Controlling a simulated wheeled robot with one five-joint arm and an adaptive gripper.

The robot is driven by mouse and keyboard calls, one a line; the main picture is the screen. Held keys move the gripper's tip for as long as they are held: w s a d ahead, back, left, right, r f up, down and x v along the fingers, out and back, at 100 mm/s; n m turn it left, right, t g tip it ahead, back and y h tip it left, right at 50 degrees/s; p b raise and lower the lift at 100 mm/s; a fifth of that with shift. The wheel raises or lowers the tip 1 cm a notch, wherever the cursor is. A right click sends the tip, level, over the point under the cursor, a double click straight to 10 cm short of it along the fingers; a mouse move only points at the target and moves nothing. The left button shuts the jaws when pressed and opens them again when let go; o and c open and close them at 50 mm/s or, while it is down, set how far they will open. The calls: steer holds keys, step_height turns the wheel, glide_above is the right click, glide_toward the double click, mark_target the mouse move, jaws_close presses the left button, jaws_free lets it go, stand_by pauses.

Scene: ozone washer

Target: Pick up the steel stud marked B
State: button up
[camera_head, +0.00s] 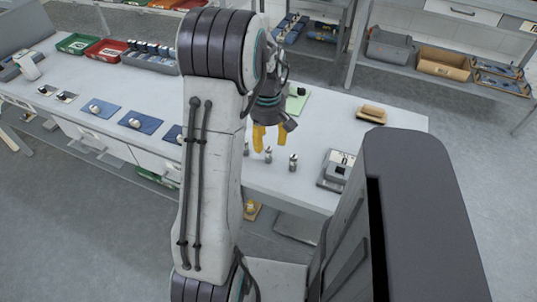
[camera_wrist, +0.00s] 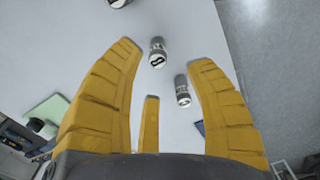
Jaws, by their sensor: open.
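Small steel studs stand on the white table. In the wrist view one stud (camera_wrist: 157,52) shows a dark curved mark on its pale top, perhaps a B or an 8, too small to be sure. A second stud (camera_wrist: 182,90) lies nearer the right finger, its mark unreadable. A third (camera_wrist: 119,2) is cut by the top edge. The head view shows a middle stud (camera_head: 268,155) and a right stud (camera_head: 293,162). My gripper (camera_head: 269,146), with yellow fingers, is open and empty above the studs. In the wrist view my gripper (camera_wrist: 165,58) has its fingers spread around the two nearer studs.
A grey device (camera_head: 337,170) sits right of the studs, with a brown block (camera_head: 372,114) behind it. A green mat (camera_head: 297,100) lies behind my gripper. Blue mats (camera_head: 139,122) with round parts and coloured bins (camera_head: 105,51) are at left.

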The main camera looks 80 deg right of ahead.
mark_target(269, 149)
steer(key=shift+s+f, duration=0.15)
steer(key=shift+f, duration=2.8)
steer(key=shift+o, duration=0.3)
jaws_close()
